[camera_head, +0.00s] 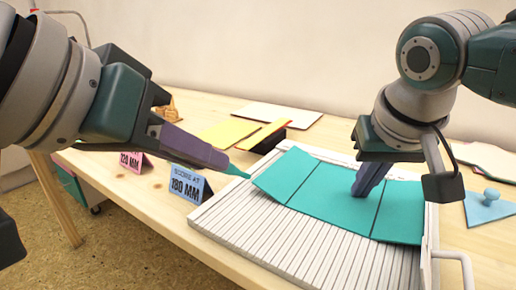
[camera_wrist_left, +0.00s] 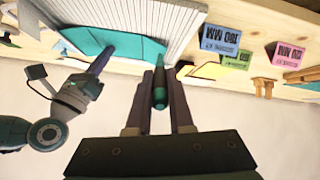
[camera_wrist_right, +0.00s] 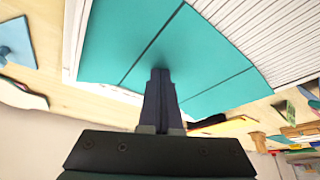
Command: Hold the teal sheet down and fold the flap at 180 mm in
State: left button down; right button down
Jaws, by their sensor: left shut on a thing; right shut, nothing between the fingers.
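The teal sheet (camera_head: 312,192) lies on a white grooved board (camera_head: 236,226). Two dark lines cross it, and its left flap (camera_head: 285,174) looks slightly raised. My left gripper (camera_head: 205,153) is shut on a slim dark green tool (camera_wrist_left: 160,90); its teal tip (camera_head: 240,173) is at the flap's left edge, and I cannot tell whether they touch. My right gripper (camera_head: 364,188) is shut and empty, its fingertips pointing down at the sheet's middle panel, seemingly against it. The right wrist view shows these fingers (camera_wrist_right: 161,78) over the sheet (camera_wrist_right: 130,40).
A blue card reading "SCORE AT 180 MM" (camera_head: 187,185) and a pink "120 MM" card (camera_head: 131,161) stand left of the board. Yellow sheets (camera_head: 228,133) lie behind it. A blue piece with a knob (camera_head: 488,206) lies at the right. The wooden table's front edge is close to the board.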

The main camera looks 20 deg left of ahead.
aim_at(231, 167)
pick_arm(q)
jog(key=shift+f, duration=0.1)
jog(key=shift+f, duration=2.05)
jog(key=shift+w+d, duration=0.25)
jog(key=shift+w, duration=0.65)
jog(key=shift+w+d, duration=0.2)
jog(key=shift+w, duration=0.65)
jog(key=shift+w+d, duration=0.25)
jog(key=shift+w, duration=0.65)
jog(key=shift+r, duration=0.1)
jog(key=shift+d+r, duration=0.1)
jog(key=shift+r, duration=0.25)
